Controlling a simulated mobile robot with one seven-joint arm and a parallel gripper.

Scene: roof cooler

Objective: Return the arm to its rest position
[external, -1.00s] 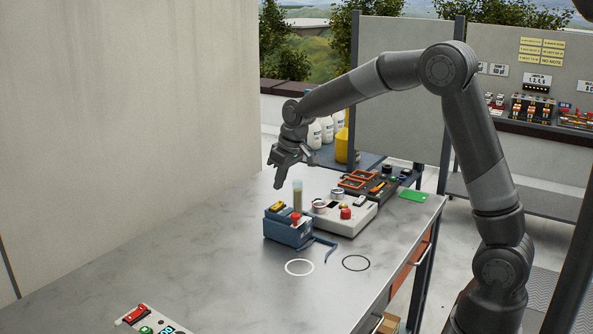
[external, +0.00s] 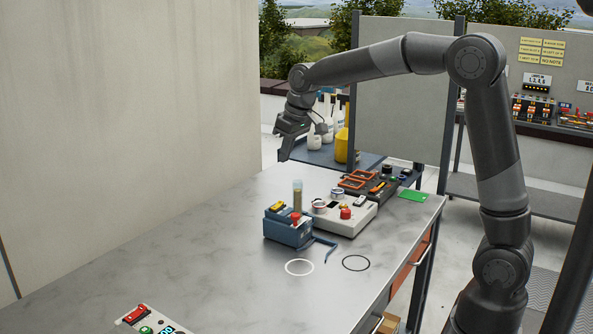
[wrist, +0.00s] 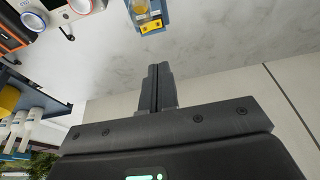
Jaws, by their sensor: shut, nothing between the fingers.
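My gripper (external: 284,157) hangs above the far part of the metal table (external: 190,245) in the external view, with its fingers pointing down. It is clear of everything on the table. In the wrist view the two fingers (wrist: 159,72) lie together, shut and with nothing between them. My arm reaches across from the right, its elbow high. A blue device (external: 288,230) with a clear tube (external: 297,195) standing at it is below and nearer the camera than my gripper.
A white box with a red button (external: 345,213), orange frames (external: 357,180) and a green card (external: 412,195) lie along the table's right side. White bottles (external: 314,137) stand beyond.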

